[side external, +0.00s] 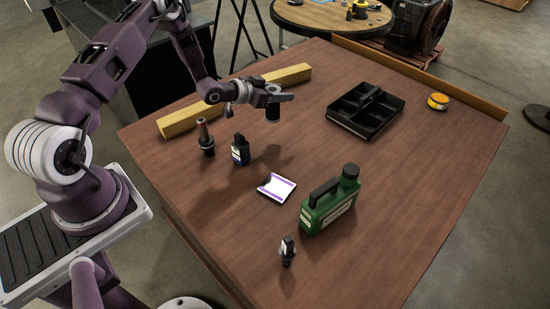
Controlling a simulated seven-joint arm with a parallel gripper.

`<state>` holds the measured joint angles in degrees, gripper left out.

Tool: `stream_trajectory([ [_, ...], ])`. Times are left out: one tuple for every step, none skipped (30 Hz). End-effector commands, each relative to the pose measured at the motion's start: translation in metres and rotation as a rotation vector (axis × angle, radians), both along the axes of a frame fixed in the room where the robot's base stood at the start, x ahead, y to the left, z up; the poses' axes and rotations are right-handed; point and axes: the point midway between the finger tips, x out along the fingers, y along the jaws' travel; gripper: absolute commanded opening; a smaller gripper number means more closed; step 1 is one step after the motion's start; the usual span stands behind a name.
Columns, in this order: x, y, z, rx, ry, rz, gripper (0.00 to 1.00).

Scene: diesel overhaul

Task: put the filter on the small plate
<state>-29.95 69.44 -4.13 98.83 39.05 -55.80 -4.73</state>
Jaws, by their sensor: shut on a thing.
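My gripper (277,98) is above the table, left of its middle, shut on a short dark cylinder that looks to be the filter (273,112). The filter hangs below the fingers, clear of the table; its upper part is partly hidden by them. The small plate (278,186) lies flat on the table nearer the camera. It is white with purple bands and a dark edge, and nothing stands on it. My gripper is beyond the plate in the picture and not over it.
A dark bottle (240,151) and a tapered tool holder (206,140) stand left of the plate. A green jug (331,205) and small dark part (287,252) stand nearer. A yellow beam (290,76), black divided tray (339,117) and orange-yellow tin (438,101) lie farther back.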

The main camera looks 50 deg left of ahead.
Motion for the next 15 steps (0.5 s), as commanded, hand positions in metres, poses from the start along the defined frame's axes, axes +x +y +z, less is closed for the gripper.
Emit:
stream_trajectory([
  [-0.009,-0.020,0.000,-0.003,-0.002,-0.072,0.00],
  [-0.015,-0.033,0.000,-0.003,-0.001,-0.125,0.00],
  [-0.026,-0.051,0.000,-0.003,-0.001,-0.199,0.00],
  [-0.035,-0.066,0.001,-0.003,-0.002,-0.258,0.00],
  [-0.044,-0.080,0.003,-0.003,-0.003,-0.318,0.00],
  [-0.058,-0.098,0.004,-0.004,-0.003,-0.399,0.00],
  [-0.069,-0.111,0.006,-0.004,-0.003,-0.460,0.00],
  [-0.080,-0.123,0.008,-0.004,-0.003,-0.517,0.00],
  [-0.095,-0.138,0.010,-0.003,-0.003,-0.589,0.00],
  [-0.105,-0.147,0.012,-0.002,-0.004,-0.639,0.00],
  [-0.114,-0.155,0.014,-0.003,-0.004,-0.682,0.00],
  [-0.125,-0.163,0.016,-0.002,-0.003,-0.733,0.00],
  [-0.132,-0.168,0.017,-0.002,-0.003,-0.764,0.00],
  [-0.137,-0.172,0.018,-0.002,-0.003,-0.789,0.00],
  [-0.143,-0.176,0.019,-0.001,-0.002,-0.815,0.00],
])
